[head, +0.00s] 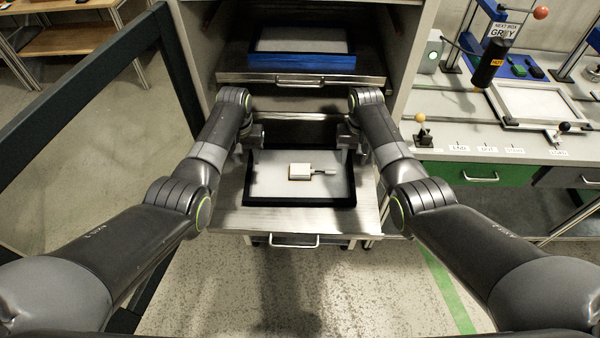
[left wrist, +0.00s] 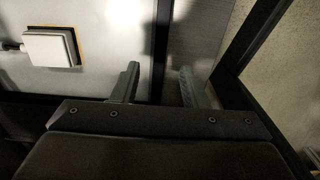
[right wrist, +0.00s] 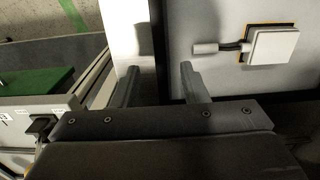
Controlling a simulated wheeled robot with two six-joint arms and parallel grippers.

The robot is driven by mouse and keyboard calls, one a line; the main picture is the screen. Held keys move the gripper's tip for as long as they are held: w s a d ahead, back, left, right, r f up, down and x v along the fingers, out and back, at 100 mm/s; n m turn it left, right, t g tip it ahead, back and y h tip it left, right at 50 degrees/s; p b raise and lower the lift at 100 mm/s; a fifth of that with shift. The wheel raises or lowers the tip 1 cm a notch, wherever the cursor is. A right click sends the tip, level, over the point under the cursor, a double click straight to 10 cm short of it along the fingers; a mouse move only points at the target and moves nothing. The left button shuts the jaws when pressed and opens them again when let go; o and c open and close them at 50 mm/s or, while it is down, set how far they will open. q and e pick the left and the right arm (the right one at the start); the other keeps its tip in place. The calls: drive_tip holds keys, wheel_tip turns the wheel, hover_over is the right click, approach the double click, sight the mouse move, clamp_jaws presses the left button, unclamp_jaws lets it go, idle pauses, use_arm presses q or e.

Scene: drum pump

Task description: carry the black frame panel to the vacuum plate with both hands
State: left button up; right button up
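The black frame panel (head: 343,199) lies flat on the pulled-out lower drawer (head: 230,215). It has a pale sheet inside a black border, and a small white block with a short stem (head: 300,171) rests on it. My left gripper (head: 246,148) is at the panel's left side. In the left wrist view its fingers (left wrist: 160,88) are apart, one each side of the black border bar (left wrist: 161,45). My right gripper (head: 352,148) is at the right side. In the right wrist view its fingers (right wrist: 160,88) are likewise apart around the bar (right wrist: 158,45). I cannot tell whether the fingers touch it.
A blue-framed panel (head: 302,62) lies on the shelf above. On the right bench, a pale framed plate (head: 540,103) lies flat, possibly the vacuum plate, with knobbed clamps (head: 422,133) and a hanging black tool (head: 488,63) near it. A dark rail (head: 90,78) stands left.

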sight(249, 169)
use_arm(q)
drive_tip(key=shift+f, duration=2.4)
use_arm(e)
drive_tip(key=shift+f, duration=2.4)
use_arm(q)
clamp_jaws()
use_arm(e)
clamp_jaws()
